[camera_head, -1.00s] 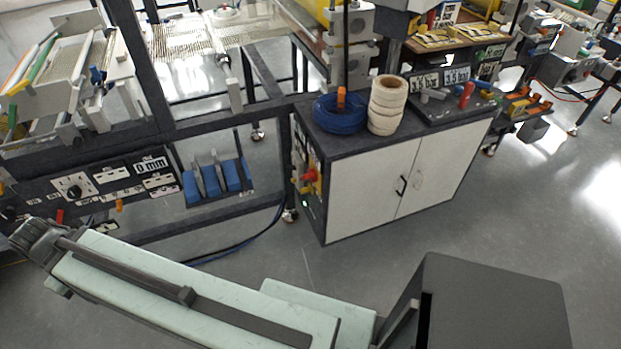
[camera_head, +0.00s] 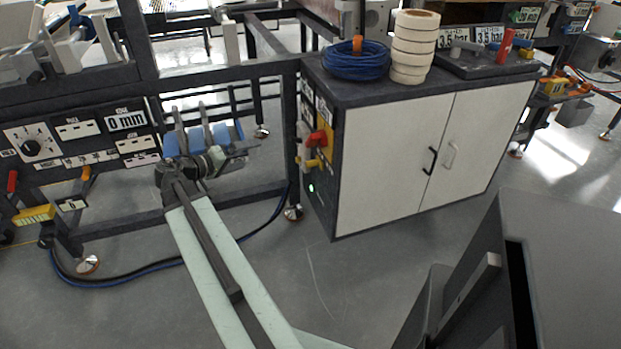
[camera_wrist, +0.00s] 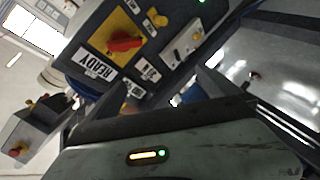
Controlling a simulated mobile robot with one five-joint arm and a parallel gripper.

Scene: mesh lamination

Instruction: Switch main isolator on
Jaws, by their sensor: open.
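The main isolator appears to be the red rotary handle (camera_head: 317,139) on a yellow plate, on the left end of the white-doored cabinet (camera_head: 392,152). In the wrist view the red handle (camera_wrist: 124,44) shows on its yellow plate, beside a label reading READY. Whether it is on or off I cannot tell. My gripper (camera_head: 240,154) is open and empty, left of the cabinet end and apart from the handle. Its fingertips are small and hard to make out in the head view. The wrist view shows my gripper's housing across the bottom.
A blue cable coil (camera_head: 356,62) and a stack of cream rolls (camera_head: 413,48) stand on the cabinet. A machine frame with a control panel (camera_head: 85,140) is at the left. Blue holders (camera_head: 172,144) sit behind my gripper.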

